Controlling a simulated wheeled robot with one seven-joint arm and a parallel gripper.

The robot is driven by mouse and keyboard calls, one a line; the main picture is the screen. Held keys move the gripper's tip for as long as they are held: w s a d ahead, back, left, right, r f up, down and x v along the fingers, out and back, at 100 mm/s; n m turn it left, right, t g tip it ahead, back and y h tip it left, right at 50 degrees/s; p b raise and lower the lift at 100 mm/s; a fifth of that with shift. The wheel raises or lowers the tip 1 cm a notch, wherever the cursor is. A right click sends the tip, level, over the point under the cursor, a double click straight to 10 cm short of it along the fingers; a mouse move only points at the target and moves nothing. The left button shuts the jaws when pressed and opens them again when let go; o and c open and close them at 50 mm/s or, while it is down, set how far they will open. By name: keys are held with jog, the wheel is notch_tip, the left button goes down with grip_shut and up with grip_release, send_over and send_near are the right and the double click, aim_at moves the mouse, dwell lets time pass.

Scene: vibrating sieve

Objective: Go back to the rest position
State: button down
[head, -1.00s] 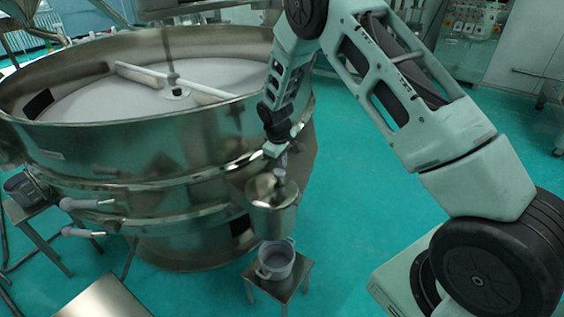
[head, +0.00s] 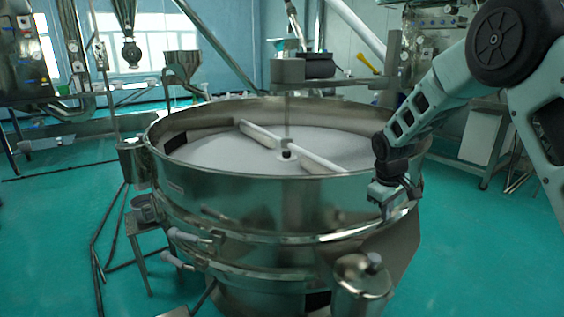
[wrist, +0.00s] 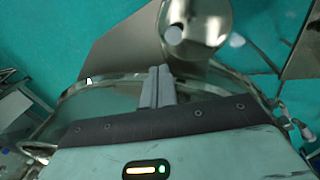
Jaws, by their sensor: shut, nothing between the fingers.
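My gripper (head: 384,210) is at the right rim of the large round steel sieve (head: 250,212), above the outlet spout. In the wrist view my gripper (wrist: 158,72) has its two fingers together and nothing between them. A steel cylinder with a round knob on top (head: 362,282) stands below and apart from the fingers; it also shows in the wrist view (wrist: 205,22). The sieve holds white powder (head: 225,150) and a pale crossbar.
A small stool with a container (head: 145,212) stands left of the sieve, and pale handles (head: 185,237) stick out from its side. A steel hopper (head: 183,65) stands behind. The green floor at right (head: 465,240) is clear.

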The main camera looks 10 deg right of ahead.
jog(key=s+a+r+n+y, duration=0.1)
jog(key=s+a+r, duration=0.3)
jog(key=s+a, duration=0.55)
jog(key=s+a+r+y, duration=0.1)
jog(key=s+a+r, duration=0.2)
jog(key=s+a, duration=0.65)
jog(key=s+a+n+g, duration=0.1)
jog(key=s+a, duration=0.1)
jog(key=s, duration=1.7)
jog(key=shift+a+r+n, duration=0.3)
jog(key=shift+a+r, duration=0.05)
